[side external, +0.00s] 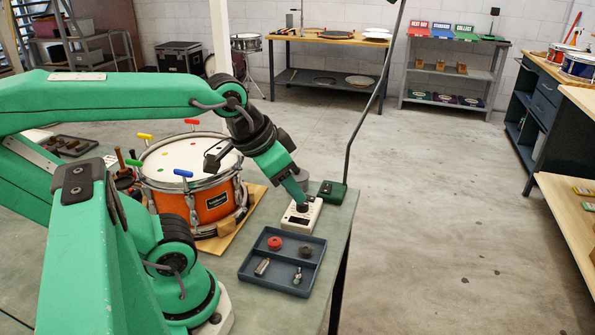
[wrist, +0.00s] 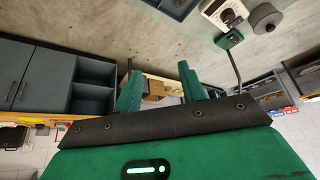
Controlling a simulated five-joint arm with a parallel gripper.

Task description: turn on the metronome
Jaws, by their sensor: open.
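The metronome, a small white box (side external: 299,222) with a dark display and a dark round knob, stands near the bench's right edge in the side view. In the wrist view the white box (wrist: 213,13) is at the top right, with its dark knob (wrist: 230,17). My green gripper (side external: 298,197) appears just above the box in the side view, and its tip overlaps the knob area. In the wrist view my gripper (wrist: 158,84) has its two fingers spread with nothing held between them. The metronome lies off to the right of the fingers there. Contact cannot be told.
A green lamp base (side external: 331,194) with a tall thin pole stands right behind the metronome. A grey cylinder (side external: 301,178) is close by. A blue-grey tray (side external: 246,271) with small parts lies in front. An orange snare drum (side external: 212,203) on a wooden board is to the left.

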